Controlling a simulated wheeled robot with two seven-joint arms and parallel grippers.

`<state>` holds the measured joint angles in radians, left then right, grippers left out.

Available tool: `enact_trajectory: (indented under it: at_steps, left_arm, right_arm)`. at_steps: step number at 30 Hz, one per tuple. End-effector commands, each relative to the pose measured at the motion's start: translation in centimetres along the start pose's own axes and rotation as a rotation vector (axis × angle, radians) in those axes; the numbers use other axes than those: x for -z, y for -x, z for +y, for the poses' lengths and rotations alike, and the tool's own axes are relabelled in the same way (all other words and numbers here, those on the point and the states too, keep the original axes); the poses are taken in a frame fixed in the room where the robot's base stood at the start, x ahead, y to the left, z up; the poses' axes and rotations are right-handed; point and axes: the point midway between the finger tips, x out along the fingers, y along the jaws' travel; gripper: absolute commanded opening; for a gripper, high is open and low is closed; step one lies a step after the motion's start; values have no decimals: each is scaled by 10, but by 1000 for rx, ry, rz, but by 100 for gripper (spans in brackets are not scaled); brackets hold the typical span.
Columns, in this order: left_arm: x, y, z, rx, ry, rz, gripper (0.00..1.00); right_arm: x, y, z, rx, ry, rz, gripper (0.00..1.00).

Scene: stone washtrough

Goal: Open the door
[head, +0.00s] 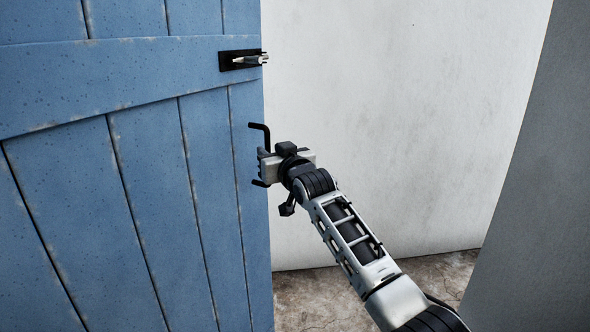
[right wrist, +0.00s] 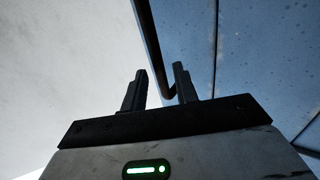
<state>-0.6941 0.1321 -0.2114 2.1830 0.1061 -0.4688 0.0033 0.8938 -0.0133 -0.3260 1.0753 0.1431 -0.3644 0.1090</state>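The blue plank door (head: 150,130) fills the left of the head view. A black bar handle (head: 260,127) is near its free edge and also shows in the right wrist view (right wrist: 150,40). A bolt (head: 243,60) on a dark plate is above it. My right gripper (head: 264,165) is at the handle and hides its middle. In the right wrist view its two fingers (right wrist: 160,85) are apart, with the bar passing between them in the picture and gaps on both sides. Contact with the bar cannot be told. My left gripper is out of view.
A pale wall (head: 400,100) and bare stone floor (head: 320,297) show past the door's free edge. A grey wall surface (head: 545,190) stands at the right. The space between the door and this surface is clear except for my right arm.

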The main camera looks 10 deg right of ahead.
Motion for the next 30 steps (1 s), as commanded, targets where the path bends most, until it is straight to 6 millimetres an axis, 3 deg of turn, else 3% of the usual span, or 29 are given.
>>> enact_trajectory:
  at_steps: [18,24,30]
  left_arm:
    - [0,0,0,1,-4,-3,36]
    - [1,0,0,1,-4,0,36]
    - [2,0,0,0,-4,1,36]
  right_arm:
    - [-1,110,2,-3,0,-2,29]
    - [0,127,2,-3,-1,-2,29]
    - [0,130,2,-3,0,-2,29]
